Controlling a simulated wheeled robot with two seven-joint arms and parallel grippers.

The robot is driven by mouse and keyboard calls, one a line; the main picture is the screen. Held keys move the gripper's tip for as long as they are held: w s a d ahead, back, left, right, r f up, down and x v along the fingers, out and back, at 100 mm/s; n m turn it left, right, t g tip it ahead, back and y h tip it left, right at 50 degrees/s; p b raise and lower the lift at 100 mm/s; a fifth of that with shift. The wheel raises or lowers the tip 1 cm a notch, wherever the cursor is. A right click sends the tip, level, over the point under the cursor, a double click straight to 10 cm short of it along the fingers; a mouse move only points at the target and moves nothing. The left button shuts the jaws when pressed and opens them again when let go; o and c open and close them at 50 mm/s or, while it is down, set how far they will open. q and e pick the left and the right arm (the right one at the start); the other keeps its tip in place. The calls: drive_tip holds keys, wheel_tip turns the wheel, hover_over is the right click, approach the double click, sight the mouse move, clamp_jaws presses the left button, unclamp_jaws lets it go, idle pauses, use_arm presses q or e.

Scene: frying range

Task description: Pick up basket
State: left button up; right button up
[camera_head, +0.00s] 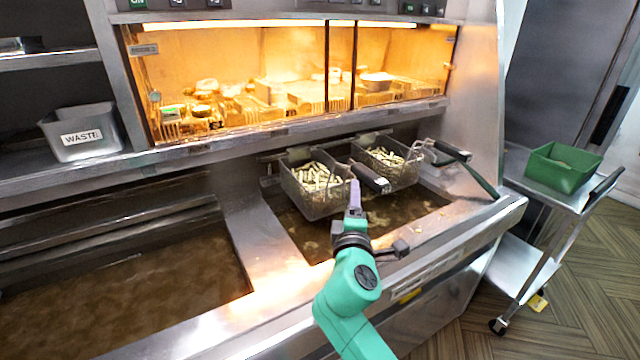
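Two wire fry baskets filled with cut fries hang side by side over the right oil vat. The left basket (315,199) has a black handle (370,178) pointing toward the front right. My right gripper (355,192), on a green arm from the bottom, is just in front of the left basket's handle. Its fingers are seen edge-on, so I cannot tell whether they are open or touch the handle. My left gripper is out of view.
Another oil vat (120,290) lies at the left, with a metal divider between. A lit warming cabinet (290,75) stands behind. A bin marked WASTE (88,140) sits on the left ledge. A cart at the right holds a green bin (563,168).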

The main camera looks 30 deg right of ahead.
sight(356, 173)
drive_tip(key=p+x, duration=0.4)
drive_tip(key=x, duration=0.8)
drive_tip(key=shift+w+d+r+p, duration=0.1)
drive_tip(key=shift+w+d+p, duration=0.05)
drive_tip(key=shift+d+p, duration=0.3)
drive_tip(key=shift+w+d, duration=0.25)
clamp_jaws()
